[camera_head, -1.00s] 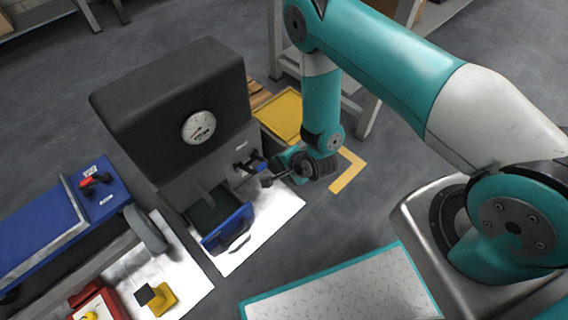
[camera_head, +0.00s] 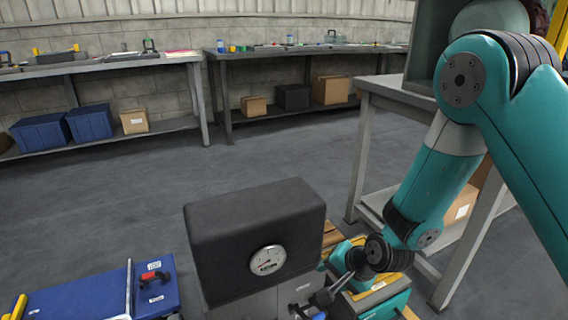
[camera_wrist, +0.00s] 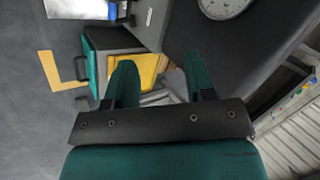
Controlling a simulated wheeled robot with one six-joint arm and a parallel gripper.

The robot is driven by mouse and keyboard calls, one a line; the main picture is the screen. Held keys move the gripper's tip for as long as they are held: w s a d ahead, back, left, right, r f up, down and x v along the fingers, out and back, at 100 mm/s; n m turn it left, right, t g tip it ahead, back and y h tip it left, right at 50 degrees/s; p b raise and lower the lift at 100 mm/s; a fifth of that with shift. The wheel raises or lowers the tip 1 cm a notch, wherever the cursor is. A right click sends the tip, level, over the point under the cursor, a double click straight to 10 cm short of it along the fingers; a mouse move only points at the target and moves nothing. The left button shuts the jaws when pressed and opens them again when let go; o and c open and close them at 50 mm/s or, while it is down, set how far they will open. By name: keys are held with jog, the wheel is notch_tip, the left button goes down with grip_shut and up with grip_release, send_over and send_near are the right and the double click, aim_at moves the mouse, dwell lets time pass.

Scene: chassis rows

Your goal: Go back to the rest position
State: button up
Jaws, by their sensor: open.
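My gripper (camera_wrist: 160,78) is open, with its two teal fingers spread apart and nothing between them. The wrist view also shows the dial (camera_wrist: 222,5) beyond the fingers. My arm is bent down from the upper right. The machine's lower front is cut off by the bottom edge of the head view.
A blue case (camera_head: 85,297) lies left of the machine. A grey workbench (camera_head: 395,95) stands behind my arm at the right. Long benches (camera_head: 110,65) line the back wall, with boxes below. Grey floor (camera_head: 170,195) between them and the machine is open.

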jog(key=s+r+n+g, duration=0.1)
jog(key=s+r+n, duration=0.3)
jog(key=r, duration=0.5)
jog(key=s+r+n+g, duration=0.25)
jog(key=s+r, duration=0.25)
jog(key=r, duration=0.3)
jog(key=s+d+r+n+g, duration=0.1)
jog(key=s+d+r+n, duration=0.1)
jog(key=s+r+n, duration=0.4)
jog(key=s+d+r+n, duration=0.2)
jog(key=s+r, duration=0.1)
jog(key=s, duration=0.5)
notch_tip(320, 180, up, 32)
jog(key=p, duration=3.2)
jog(key=shift+w+a+h, duration=0.15)
jog(key=shift+a+h, duration=0.15)
